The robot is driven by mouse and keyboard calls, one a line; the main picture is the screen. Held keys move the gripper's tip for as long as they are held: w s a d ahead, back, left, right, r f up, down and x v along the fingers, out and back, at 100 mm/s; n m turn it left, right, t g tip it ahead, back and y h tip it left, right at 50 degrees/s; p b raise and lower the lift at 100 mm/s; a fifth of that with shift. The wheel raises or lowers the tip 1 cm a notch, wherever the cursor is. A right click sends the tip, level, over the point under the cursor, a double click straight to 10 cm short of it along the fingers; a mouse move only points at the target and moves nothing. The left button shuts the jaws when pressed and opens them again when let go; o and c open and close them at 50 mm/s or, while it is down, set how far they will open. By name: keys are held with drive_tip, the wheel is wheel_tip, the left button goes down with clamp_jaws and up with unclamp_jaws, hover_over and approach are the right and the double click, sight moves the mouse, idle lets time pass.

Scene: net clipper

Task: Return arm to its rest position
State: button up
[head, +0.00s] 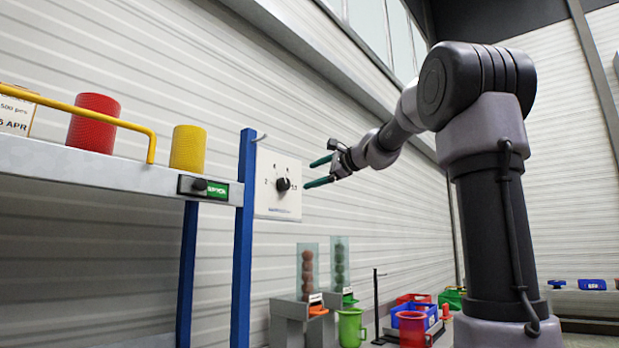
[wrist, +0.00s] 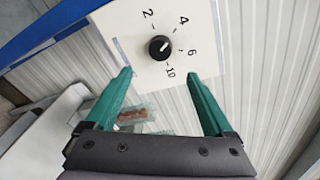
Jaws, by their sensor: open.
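My gripper (head: 322,171) is at the end of my raised arm, in front of the white dial panel (head: 278,203) in the head view. In the wrist view, its two green fingers (wrist: 160,100) are spread wide with nothing between them. The black knob (head: 283,184) sits on the panel. In the wrist view the knob (wrist: 160,47) lies beyond the fingertips, apart from them, with printed numbers around it. The arm is bent and reaches left toward the panel.
A shelf (head: 110,174) at left holds a red cylinder (head: 92,122), a yellow cylinder (head: 188,149) and a yellow rail. A blue post (head: 243,235) stands beside the panel. Below are dispensers (head: 308,270), a green mug (head: 351,327) and coloured bins (head: 414,315).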

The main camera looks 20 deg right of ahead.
idle(0.4)
drive_tip(key=s+f+n+g+h, duration=0.6)
drive_tip(key=s+f+n, duration=0.6)
drive_tip(key=s+f, duration=1.9)
drive_tip(key=shift+s+a+f+n+g+h, duration=0.2)
drive_tip(key=shift+f+n+g+h, duration=0.2)
drive_tip(key=shift+f, duration=0.4)
